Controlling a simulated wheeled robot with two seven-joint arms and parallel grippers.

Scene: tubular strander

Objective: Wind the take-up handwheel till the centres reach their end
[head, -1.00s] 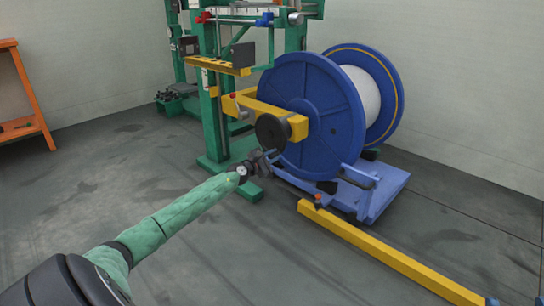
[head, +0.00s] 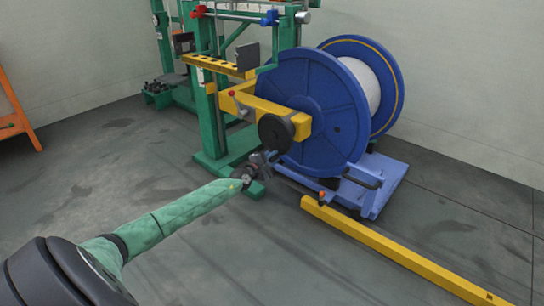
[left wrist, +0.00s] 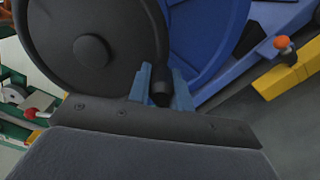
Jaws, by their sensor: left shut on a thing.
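The take-up handwheel (head: 275,132) is a dark round disc at the end of a yellow arm (head: 262,112), in front of the blue reel. It fills the upper left of the left wrist view (left wrist: 92,50). My left gripper (head: 267,158) is at the wheel's lower rim. In the left wrist view its two blue-grey fingers (left wrist: 160,88) are shut on the wheel's dark crank handle (left wrist: 161,92), beside the rim. Most of the handle is hidden between the fingers. The centres are not clearly visible. My right gripper is not in view.
A large blue reel (head: 318,118) with white wound material stands on a blue platform (head: 385,185). A yellow floor beam (head: 400,252) runs to the lower right. A green machine frame (head: 208,125) stands behind. The floor at left is clear.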

